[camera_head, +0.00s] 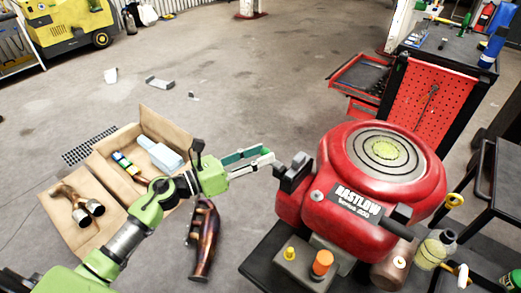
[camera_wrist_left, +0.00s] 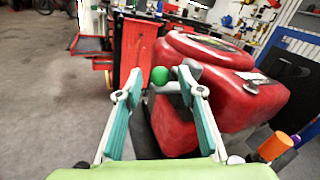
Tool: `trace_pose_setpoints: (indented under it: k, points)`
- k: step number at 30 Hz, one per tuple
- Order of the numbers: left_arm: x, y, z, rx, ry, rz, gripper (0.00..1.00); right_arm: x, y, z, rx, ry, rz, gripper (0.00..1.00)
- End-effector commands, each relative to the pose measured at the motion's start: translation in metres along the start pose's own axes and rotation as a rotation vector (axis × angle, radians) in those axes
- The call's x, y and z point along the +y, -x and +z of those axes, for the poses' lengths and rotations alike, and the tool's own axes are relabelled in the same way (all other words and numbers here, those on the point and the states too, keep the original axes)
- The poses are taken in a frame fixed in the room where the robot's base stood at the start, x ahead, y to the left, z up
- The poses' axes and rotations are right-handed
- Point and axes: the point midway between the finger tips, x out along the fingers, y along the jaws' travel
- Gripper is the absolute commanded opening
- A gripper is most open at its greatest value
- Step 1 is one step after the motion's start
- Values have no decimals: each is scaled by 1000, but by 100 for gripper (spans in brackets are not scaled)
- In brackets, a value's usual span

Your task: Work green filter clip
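My left gripper (camera_head: 271,160) is just left of the dark block (camera_head: 293,172) on the engine. In the wrist view its fingertips (camera_wrist_left: 159,80) are apart, with the knob between them; I cannot tell whether they touch it. My right gripper is not in view.
An orange cap (camera_head: 322,263) and a yellow knob (camera_head: 290,254) stand at the engine's front. A bottle (camera_head: 435,250) is at right. A brown exhaust pipe (camera_head: 205,240) lies left of the bench, near open cardboard boxes (camera_head: 155,125). A red tool cart (camera_head: 425,105) stands behind.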

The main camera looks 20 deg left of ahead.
Motion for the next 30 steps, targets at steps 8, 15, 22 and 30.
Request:
trace_pose_setpoints:
  k: [8,15,22,30]
  points:
    - [0,-7,-1,1,0,0,35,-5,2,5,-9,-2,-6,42]
    - [0,-6,-1,1,0,0,2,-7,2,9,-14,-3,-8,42]
    - [-8,-10,-2,3,2,-3,0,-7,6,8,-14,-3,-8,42]
    - [-42,-24,-12,2,4,-3,0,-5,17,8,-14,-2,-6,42]
